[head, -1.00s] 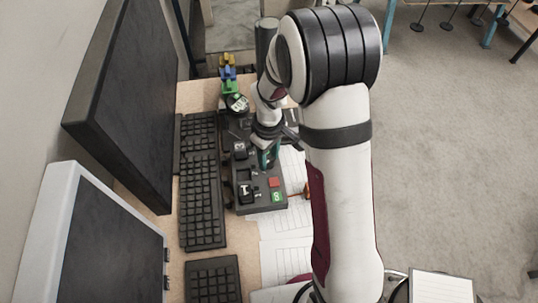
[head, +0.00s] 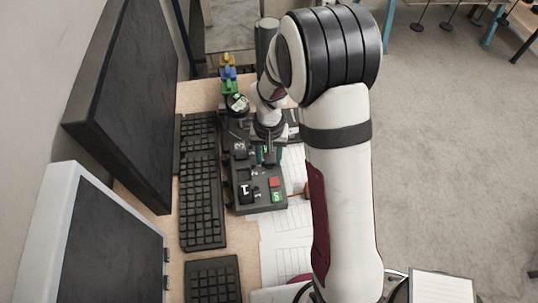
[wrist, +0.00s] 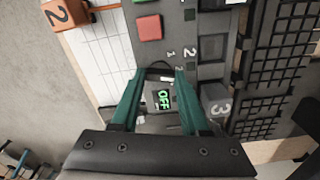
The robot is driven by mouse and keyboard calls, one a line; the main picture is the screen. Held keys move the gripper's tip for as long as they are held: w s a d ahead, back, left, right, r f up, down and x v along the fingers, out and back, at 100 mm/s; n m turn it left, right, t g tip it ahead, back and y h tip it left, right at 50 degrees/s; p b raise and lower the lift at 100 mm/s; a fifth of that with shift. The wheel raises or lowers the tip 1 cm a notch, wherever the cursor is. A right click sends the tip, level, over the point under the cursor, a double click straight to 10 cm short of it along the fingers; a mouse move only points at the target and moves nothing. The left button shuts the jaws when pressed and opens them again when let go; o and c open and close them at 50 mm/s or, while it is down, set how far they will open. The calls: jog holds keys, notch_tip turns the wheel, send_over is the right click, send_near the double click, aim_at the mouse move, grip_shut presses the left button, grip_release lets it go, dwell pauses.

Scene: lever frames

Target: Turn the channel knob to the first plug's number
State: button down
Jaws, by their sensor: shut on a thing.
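My gripper (wrist: 158,72) has teal fingers and is shut around a small dark knob (wrist: 158,67) on the grey panel. Much of the knob is hidden by the fingers. Small numbers 1 and 2 are printed beside it. A green display reading OFF (wrist: 163,98) shows between the fingers in the wrist view. In the head view the panel (head: 262,204) lies under my gripper (head: 268,157). A dark block marked 1 (head: 246,191) is at its near end, and a dark block marked 3 (head: 240,147) is farther along. The 3 block also shows in the wrist view (wrist: 218,104).
A red button (head: 274,182) and a small green display (head: 277,196) are at the panel's near end. Black keyboards (head: 203,200) lie left. An orange block marked 2 (wrist: 64,14) lies beside the panel. Coloured blocks (head: 228,76) stand at the back. Paper lies right.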

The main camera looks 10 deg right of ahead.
jog(key=m, duration=0.6)
jog(key=shift+m, duration=0.3)
dwell(0.4)
jog(key=shift+c, duration=2)
grip_release()
notch_tip(320, 180, up, 16)
jog(key=shift+f, duration=0.1)
